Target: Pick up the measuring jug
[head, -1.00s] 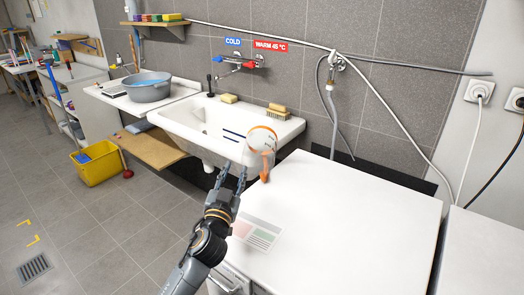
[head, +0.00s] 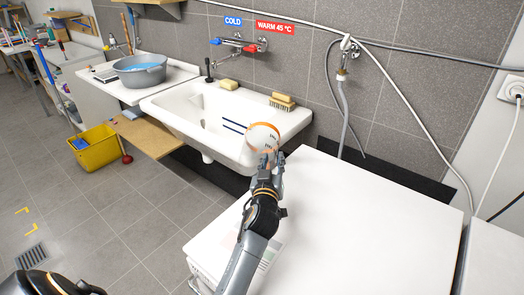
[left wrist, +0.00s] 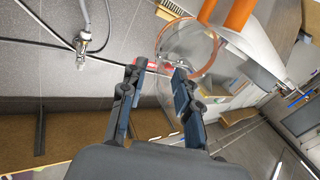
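The measuring jug (head: 263,136) is clear with an orange rim. The left gripper (left wrist: 158,80) is open there, and the right-hand finger overlaps the jug's wall. I cannot tell whether they touch. My right gripper is not in view.
The white worktop (head: 350,225) is clear to the right. Behind the jug is the sink (head: 195,120) with a brush (head: 281,101) on its rim. A grey basin (head: 140,71) and yellow bucket (head: 97,148) are at the left. A hose (head: 343,110) hangs on the wall.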

